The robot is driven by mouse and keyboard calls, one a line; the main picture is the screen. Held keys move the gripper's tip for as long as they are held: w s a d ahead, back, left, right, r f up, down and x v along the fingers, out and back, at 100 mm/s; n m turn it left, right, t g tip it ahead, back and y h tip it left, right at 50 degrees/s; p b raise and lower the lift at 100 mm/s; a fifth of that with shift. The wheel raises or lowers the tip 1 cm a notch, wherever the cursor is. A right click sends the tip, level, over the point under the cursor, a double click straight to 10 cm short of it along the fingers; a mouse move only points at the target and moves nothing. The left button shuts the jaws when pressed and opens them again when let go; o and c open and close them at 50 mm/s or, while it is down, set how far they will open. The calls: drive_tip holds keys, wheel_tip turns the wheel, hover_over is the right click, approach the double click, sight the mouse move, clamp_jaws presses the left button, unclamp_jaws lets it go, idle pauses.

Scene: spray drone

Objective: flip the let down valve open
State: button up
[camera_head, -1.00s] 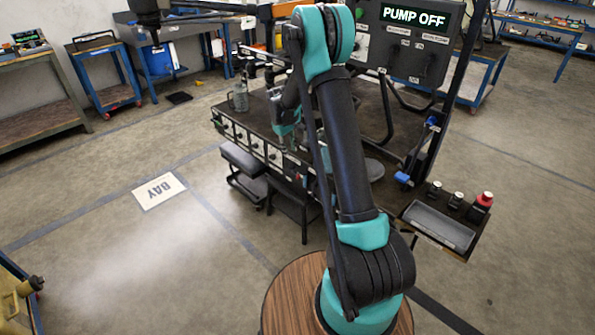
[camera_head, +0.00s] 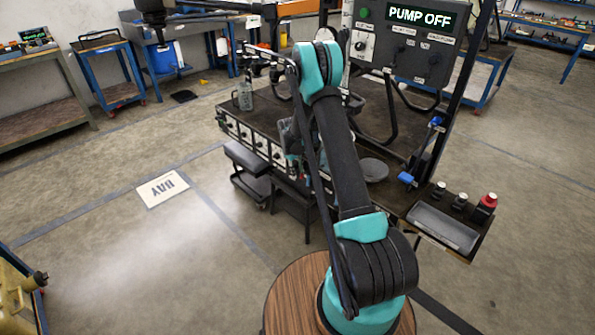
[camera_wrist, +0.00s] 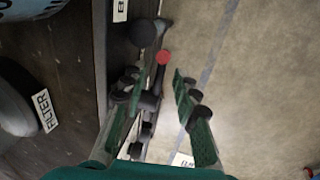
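A row of dark valves with white label plates (camera_head: 247,143) runs along the front edge of the bench. In the wrist view, dark knobs and stems (camera_wrist: 146,130) of this row lie below and between my fingers, and a red round end (camera_wrist: 163,57) shows just beyond the fingertips. I cannot tell which one is the let down valve, as its label is not readable. My gripper (camera_wrist: 163,85) is open, with its green fingers apart and nothing clearly held. The left finger overlaps dark fittings; contact cannot be told. In the head view my arm hides most of the gripper.
The control panel (camera_head: 405,50) reads PUMP OFF. A grey jug (camera_head: 244,95) stands on the bench. A tray with bottles (camera_head: 445,226) juts out at right. A plate marked FILTER (camera_wrist: 42,111) is left of my gripper.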

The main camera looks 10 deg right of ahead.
clamp_jaws()
drive_tip(key=shift+w+a+r+g+h, duration=0.15)
drive_tip(key=shift+r+g+h, duration=0.2)
drive_tip(key=shift+g+h, duration=0.45)
unclamp_jaws()
drive_tip(key=v, duration=1.2)
drive_tip(key=shift+d, duration=0.2)
